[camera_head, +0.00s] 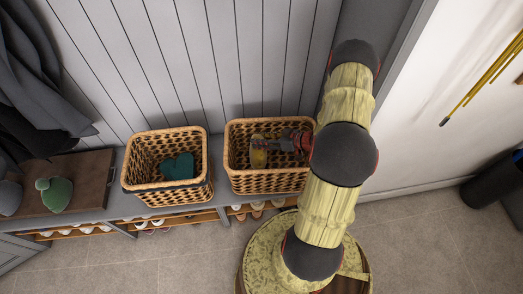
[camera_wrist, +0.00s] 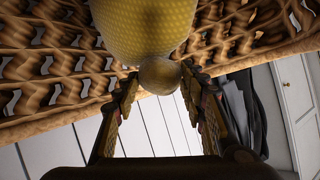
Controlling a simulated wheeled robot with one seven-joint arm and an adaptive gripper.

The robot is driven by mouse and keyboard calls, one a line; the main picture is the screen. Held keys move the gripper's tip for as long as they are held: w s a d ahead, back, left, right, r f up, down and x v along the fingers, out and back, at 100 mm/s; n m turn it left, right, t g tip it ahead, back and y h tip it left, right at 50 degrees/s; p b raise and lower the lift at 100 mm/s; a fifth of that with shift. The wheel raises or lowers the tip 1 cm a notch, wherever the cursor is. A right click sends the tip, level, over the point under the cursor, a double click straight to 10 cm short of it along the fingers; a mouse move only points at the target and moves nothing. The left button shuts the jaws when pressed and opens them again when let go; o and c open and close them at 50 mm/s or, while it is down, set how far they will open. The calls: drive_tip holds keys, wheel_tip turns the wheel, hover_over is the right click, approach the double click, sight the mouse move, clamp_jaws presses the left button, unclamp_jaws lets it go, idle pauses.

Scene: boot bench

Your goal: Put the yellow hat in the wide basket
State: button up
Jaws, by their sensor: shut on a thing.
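The yellow hat (camera_head: 258,153) hangs inside the right wicker basket (camera_head: 266,182), below its rim line in the head view. My gripper (camera_head: 287,142) reaches in from the right and is shut on the hat. In the wrist view the hat (camera_wrist: 145,28) shows large, with its round bobble (camera_wrist: 159,76) between the fingertips of my gripper (camera_wrist: 158,82). The basket's woven wall (camera_wrist: 60,85) surrounds the hat there. Whether the hat touches the basket floor is hidden.
A left wicker basket (camera_head: 135,188) holds a teal item (camera_head: 178,167). A brown tray (camera_head: 95,180) with a green hat (camera_head: 54,193) lies further left on the bench. Shoes stand below. Dark coats (camera_head: 40,80) hang at the left, and a panelled wall (camera_head: 210,60) rises behind.

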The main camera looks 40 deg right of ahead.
drive_tip(key=shift+f+b, duration=1)
drive_tip(key=shift+f, duration=2.2)
drive_tip(key=o, duration=1.5)
drive_tip(key=shift+s+d+r, duration=0.15)
drive_tip(key=shift+s+r, duration=0.1)
drive_tip(key=shift+r, duration=0.05)
drive_tip(key=p+v, duration=0.2)
drive_tip(key=v, duration=0.4)
drive_tip(key=shift+s+d+r+p, duration=0.1)
drive_tip(key=shift+s+r+p, duration=0.05)
drive_tip(key=shift+s+p, duration=0.25)
